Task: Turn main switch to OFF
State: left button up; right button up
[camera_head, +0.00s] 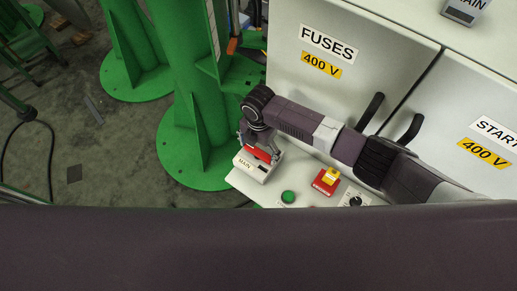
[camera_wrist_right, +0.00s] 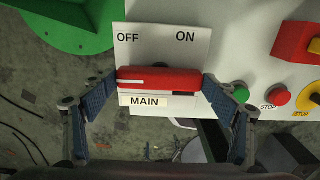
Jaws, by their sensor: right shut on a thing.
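The main switch is a white plate (camera_wrist_right: 135,55) labelled OFF at its left and ON at its right, with a MAIN label below. It carries a red handle (camera_wrist_right: 158,78), which lies level in the wrist view with a white line on its left half. In the head view the red handle (camera_head: 260,154) shows at the left end of the control panel. My right gripper (camera_wrist_right: 160,84) is shut on the red handle, one blue-padded finger at each end of it. My left gripper is not in view.
Beside the switch are a green button (camera_head: 288,197) and a red and yellow stop switch (camera_head: 327,180). White cabinets marked FUSES (camera_head: 328,40) and START (camera_head: 495,131) stand behind, with black handles near my right arm. Green columns (camera_head: 185,60) rise at the left.

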aim_at(258, 151)
jog(key=shift+w+r, duration=0.1)
jog(key=shift+w, duration=0.05)
jog(key=o, duration=0.9)
jog(key=shift+o, duration=1.3)
notch_tip(258, 151, up, 7)
jog(key=shift+r, duration=0.2)
